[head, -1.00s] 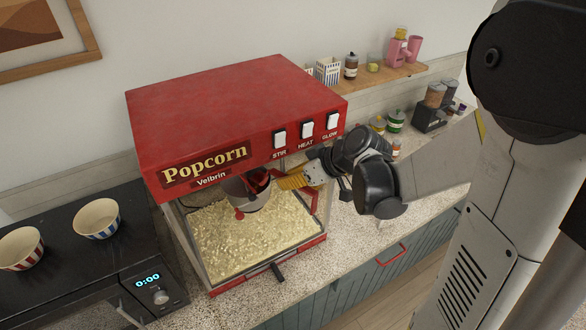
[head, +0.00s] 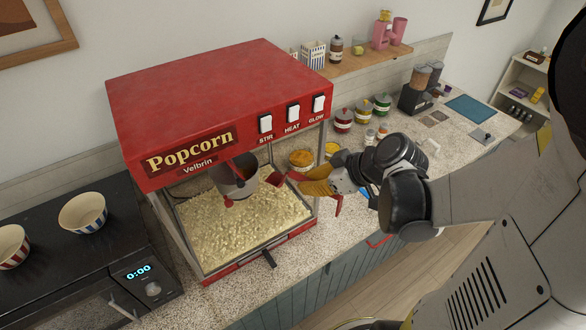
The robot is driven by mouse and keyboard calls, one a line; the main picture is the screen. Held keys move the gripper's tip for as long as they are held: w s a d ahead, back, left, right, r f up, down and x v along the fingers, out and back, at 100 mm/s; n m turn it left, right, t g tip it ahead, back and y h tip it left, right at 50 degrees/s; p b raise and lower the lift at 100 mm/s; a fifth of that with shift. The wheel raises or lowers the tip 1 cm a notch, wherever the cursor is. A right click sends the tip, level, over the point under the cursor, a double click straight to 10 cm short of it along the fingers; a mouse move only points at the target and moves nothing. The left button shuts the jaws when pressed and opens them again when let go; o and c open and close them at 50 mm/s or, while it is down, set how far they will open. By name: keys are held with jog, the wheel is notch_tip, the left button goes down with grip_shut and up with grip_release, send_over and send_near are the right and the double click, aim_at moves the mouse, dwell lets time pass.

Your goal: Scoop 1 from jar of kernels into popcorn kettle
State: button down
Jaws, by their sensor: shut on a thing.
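The popcorn kettle (head: 240,188) hangs inside the red popcorn machine (head: 215,95), above a bed of popcorn (head: 240,230). It is a grey metal pot with red parts. My gripper (head: 306,183), with yellow fingers, is to the right of the kettle at the machine's right side. It is shut on a red scoop (head: 275,179), whose bowl points left at the kettle and is apart from it. I cannot tell whether the scoop holds anything. A jar with yellowish contents (head: 301,159), perhaps the jar of kernels, stands on the counter behind my gripper.
Several lidded jars (head: 343,120) stand farther back on the counter, below a wooden shelf (head: 365,63). A dispenser (head: 417,92) stands to their right. The machine's frame and roof closely border the kettle. Striped bowls (head: 83,213) rest on the black microwave (head: 75,255) at left.

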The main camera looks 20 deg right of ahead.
jog(key=shift+s+d, duration=0.95)
jog(key=shift+s, duration=0.3)
jog(key=shift+s+d, duration=0.95)
jog(key=shift+s, duration=0.3)
